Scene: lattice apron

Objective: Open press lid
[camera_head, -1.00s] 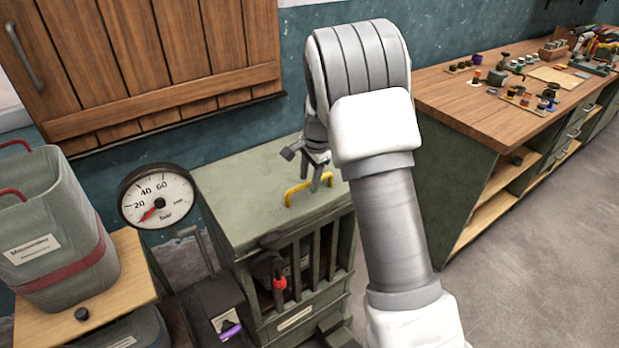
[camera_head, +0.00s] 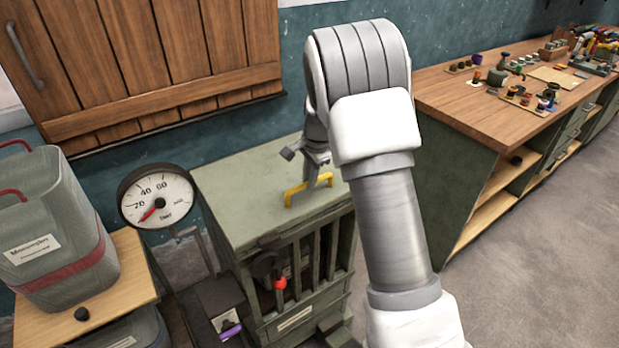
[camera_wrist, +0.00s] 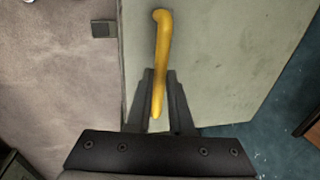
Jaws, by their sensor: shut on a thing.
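The press is a green metal cabinet with a flat lid (camera_head: 245,195) on top and vertical bars on its front. A yellow handle (camera_head: 290,198) stands on the lid near its front edge. My gripper (camera_head: 319,184) is at the right part of the handle, with its fingers shut on it. In the wrist view, the yellow handle (camera_wrist: 162,45) runs down between the two dark fingers of my gripper (camera_wrist: 159,100). The lid (camera_wrist: 215,50) lies flat beneath. My arm hides the right side of the press in the head view.
A pressure gauge (camera_head: 158,197) stands left of the press. A red-tipped lever (camera_head: 280,283) is on the press front. A grey bin (camera_head: 52,235) sits on a wooden stand at the left. A workbench (camera_head: 470,100) with small parts is at the right.

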